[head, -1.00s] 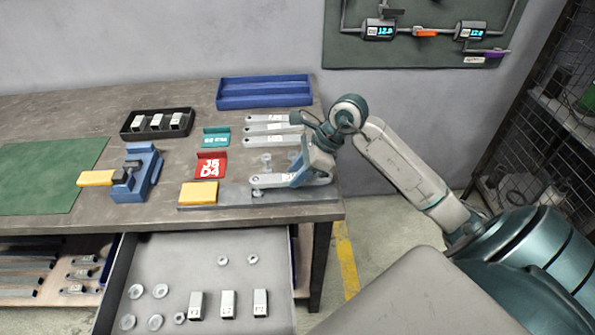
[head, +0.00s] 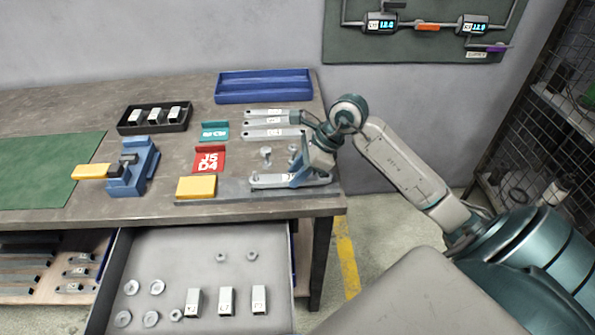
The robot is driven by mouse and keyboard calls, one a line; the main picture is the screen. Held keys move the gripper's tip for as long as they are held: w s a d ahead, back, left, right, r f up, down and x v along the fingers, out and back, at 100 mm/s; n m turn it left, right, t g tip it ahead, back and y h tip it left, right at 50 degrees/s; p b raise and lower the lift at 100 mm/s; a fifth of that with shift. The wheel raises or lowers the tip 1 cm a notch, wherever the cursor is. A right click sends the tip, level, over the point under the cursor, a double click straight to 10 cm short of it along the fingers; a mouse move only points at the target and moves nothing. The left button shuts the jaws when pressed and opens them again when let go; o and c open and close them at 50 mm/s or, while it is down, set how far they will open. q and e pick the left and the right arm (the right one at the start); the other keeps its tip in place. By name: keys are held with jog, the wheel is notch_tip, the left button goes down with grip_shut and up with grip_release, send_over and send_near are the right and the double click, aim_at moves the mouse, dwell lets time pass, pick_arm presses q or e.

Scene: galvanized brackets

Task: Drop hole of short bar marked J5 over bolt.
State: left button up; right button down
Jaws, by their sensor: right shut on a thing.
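My right gripper (head: 299,179) reaches in from the right and is shut on a light grey short bar (head: 265,183). The bar lies roughly level at the front right of the bench, at or just above a grey plate (head: 236,187). It has a rounded end with a hole at its left and a white label whose text I cannot read. Two bolts stand behind the bar, one bolt (head: 265,153) clear and another (head: 293,150) close beside the gripper. The fingers hide part of the bar, and I cannot tell whether its hole is around a bolt. My left gripper is out of view.
A red J5 D4 sign (head: 209,160), a yellow block (head: 196,187) and a teal sign (head: 214,131) are left of the bar. Longer grey bars (head: 270,134) lie behind. A blue tray (head: 263,87) is at the back. An open drawer (head: 200,265) juts out below.

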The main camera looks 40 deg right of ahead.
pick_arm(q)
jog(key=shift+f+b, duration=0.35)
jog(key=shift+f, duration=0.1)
pick_arm(e)
jog(key=shift+f, duration=0.4)
jog(key=c, duration=1)
grip_release()
jog(key=b+v, duration=0.1)
jog(key=v, duration=0.7)
jog(key=shift+s+d+r+b, duration=0.15)
jog(key=shift+d+r+b, duration=0.15)
jog(key=shift+b, duration=0.1)
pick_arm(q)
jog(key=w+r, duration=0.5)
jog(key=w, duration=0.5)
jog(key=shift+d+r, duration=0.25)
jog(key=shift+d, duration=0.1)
pick_arm(e)
jog(key=shift+v, duration=1)
jog(key=shift+a, duration=0.1)
